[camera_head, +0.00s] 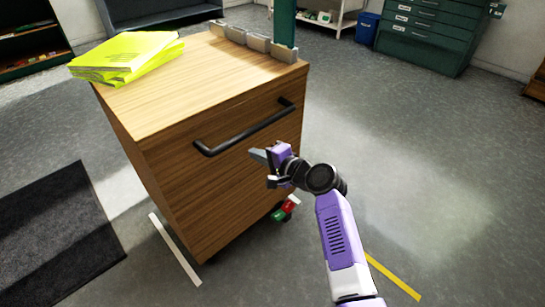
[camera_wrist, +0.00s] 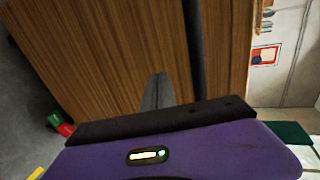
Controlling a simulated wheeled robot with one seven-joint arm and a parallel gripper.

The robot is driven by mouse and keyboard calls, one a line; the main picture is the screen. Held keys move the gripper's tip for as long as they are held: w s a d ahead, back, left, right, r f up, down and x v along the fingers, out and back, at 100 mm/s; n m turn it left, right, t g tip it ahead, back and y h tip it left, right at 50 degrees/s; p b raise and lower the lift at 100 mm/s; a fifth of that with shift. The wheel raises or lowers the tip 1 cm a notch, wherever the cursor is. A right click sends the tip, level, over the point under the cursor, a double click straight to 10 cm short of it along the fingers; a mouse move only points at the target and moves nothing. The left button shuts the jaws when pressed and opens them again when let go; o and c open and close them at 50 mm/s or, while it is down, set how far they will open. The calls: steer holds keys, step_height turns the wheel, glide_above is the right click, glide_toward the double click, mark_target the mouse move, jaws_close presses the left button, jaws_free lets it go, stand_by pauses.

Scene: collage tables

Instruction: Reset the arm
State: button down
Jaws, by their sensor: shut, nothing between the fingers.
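My arm, purple and white, reaches up from the bottom of the head view. My gripper (camera_head: 259,156) is in front of the wooden cabinet (camera_head: 185,191), a little below its black handle (camera_head: 245,128). The grey fingers are together and hold nothing. In the wrist view the gripper (camera_wrist: 157,84) points toward the wood-grain front, and the dark handle bar (camera_wrist: 194,45) runs just right of the fingers. Whether the fingers touch the handle or the cabinet, I cannot tell.
Yellow-green packets (camera_head: 125,55) and several grey blocks (camera_head: 247,40) are on the cabinet top. A green and red item (camera_head: 285,209) is low beside the cabinet. A dark mat (camera_head: 50,235) lies at left. The floor at right is open. Green drawers (camera_head: 425,37) stand behind.

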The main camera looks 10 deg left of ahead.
steer(key=p+v, duration=0.1)
steer(key=v, duration=0.5)
steer(key=shift+f, duration=0.1)
steer(key=w+d+r+n+t+h, duration=0.1)
steer(key=w+d+r+t, duration=0.2)
steer(key=r+t, duration=0.1)
steer(key=s+d+f+n+t+h, duration=0.1)
steer(key=s+d+f+t+h, duration=0.15)
steer(key=s+d, duration=0.5)
steer(key=s+d+f+n+t+h, duration=0.15)
steer(key=s+d+h, duration=0.25)
steer(key=s+d, duration=0.4)
steer(key=s+d+r+n+g+h, duration=0.1)
steer(key=s+d, duration=0.3)
steer(key=s, duration=0.9)
steer(key=s+d+n+h, duration=0.15)
steer(key=s+d, duration=0.25)
steer(key=s, duration=0.9)
steer(key=s+d+r+n+g+h, duration=0.15)
steer(key=s+d, duration=0.25)
steer(key=s, duration=0.8)
step_height(320, 180, up, 16)
steer(key=p, duration=1.6)
steer(key=shift+f+t, duration=0.2)
steer(key=shift+t, duration=0.25)
